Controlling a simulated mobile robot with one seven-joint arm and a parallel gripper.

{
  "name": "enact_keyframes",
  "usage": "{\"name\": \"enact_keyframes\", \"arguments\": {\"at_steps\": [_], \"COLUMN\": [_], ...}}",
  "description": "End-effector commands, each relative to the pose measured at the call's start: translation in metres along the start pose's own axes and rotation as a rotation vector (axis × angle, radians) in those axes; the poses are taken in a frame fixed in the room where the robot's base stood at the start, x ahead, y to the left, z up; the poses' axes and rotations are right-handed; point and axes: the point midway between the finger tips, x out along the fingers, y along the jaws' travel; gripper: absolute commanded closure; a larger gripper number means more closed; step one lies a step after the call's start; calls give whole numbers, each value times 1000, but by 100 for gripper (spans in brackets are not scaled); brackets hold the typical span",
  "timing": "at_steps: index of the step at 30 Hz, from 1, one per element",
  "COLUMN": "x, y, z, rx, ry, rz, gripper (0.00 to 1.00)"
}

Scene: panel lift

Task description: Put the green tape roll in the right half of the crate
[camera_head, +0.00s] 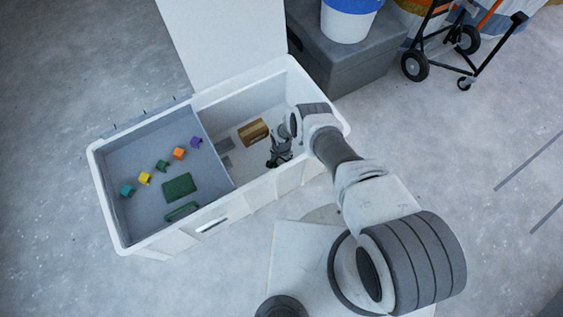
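The white crate (231,211) stands on the floor in the middle of the view, with two halves. My gripper (275,162) reaches down into the open right half, beside a brown box (253,132) and apart from it. The gripper is small and dark here; I cannot tell whether its fingers are open or shut, or hold anything. I cannot make out a green tape roll; my gripper and arm hide part of the right half.
A white lid panel (228,40) stands up behind the right half. A grey box (350,62) with a bucket and a hand truck (440,50) stand behind.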

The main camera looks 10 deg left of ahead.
Motion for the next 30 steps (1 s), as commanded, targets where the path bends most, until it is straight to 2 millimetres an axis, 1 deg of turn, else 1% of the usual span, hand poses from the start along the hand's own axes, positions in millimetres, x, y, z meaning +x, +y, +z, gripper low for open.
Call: {"name": "enact_keyframes", "arguments": {"at_steps": [1,3,4,14,17,27,30], "x": [2,1,1,-2,-16,-86,-102], "y": [0,0,0,0,-1,-1,0], "z": [1,1,1,0,0,0,0], "rx": [0,0,0,0,0,-2,-1], "ry": [-1,-1,-1,0,0,0,0], "rz": [0,0,0,0,-1,-1,1], "gripper": [15,3,0,0,0,0,0]}}
